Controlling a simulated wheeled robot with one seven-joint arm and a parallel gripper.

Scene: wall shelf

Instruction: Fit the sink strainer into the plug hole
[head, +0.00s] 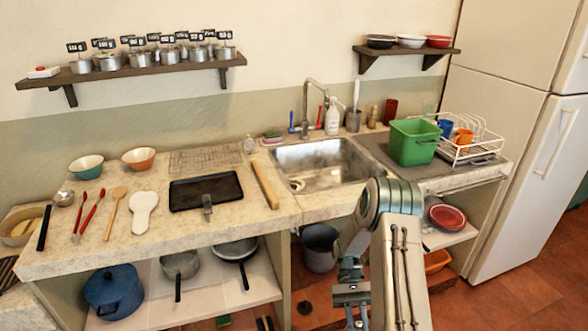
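The steel sink (335,172) is set into the stone counter, and its basin looks empty. A small round plug hole (297,184) shows at the basin's near left. I cannot pick out the sink strainer with certainty. A small round metal piece (64,198) at the counter's far left may be it, but it is too small to tell. My gripper (351,306) is low in front of the counter, below the sink and apart from it. Its fingertips are not clear, so its opening cannot be judged.
A green tub (413,142) and a white dish rack (468,145) stand right of the sink. The tap (310,105) rises behind the basin. A grey bucket (320,247) stands under the counter.

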